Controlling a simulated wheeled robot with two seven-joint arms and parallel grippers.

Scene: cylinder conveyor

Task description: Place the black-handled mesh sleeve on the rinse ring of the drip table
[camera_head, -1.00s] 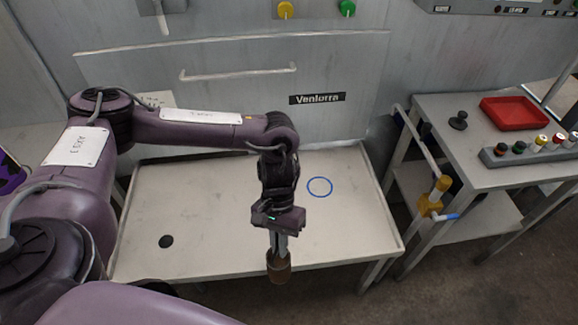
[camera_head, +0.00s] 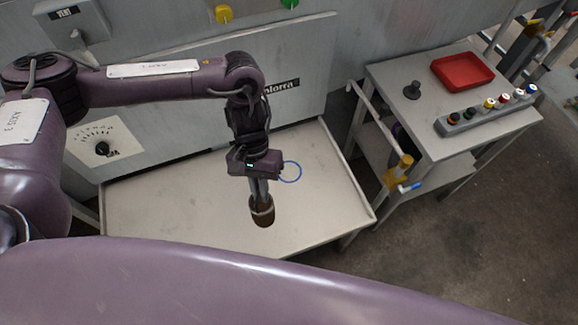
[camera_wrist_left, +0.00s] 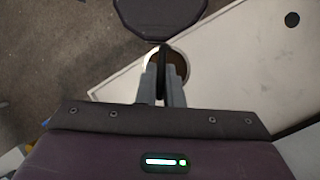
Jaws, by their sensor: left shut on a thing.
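My left gripper (camera_head: 260,196) points down and is shut on the black handle (camera_wrist_left: 163,57) of the mesh sleeve. The brownish sleeve (camera_head: 262,215) hangs upright below the fingers, seen against the front part of the drip table (camera_head: 345,195). In the left wrist view the sleeve's round rim (camera_wrist_left: 184,66) shows around the handle, overlapping the table's edge. The blue rinse ring (camera_head: 291,180) lies on the table top, beyond and to the right of the sleeve; the gripper body reaches close to its left side in the picture. My right gripper is not in view.
A side table at the right carries a red tray (camera_head: 463,70), a black knob-like piece (camera_head: 412,91) and a rack of capped bottles (camera_head: 470,118). A yellow valve with a blue lever (camera_head: 399,172) sits beside it. A grey panel stands behind the drip table.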

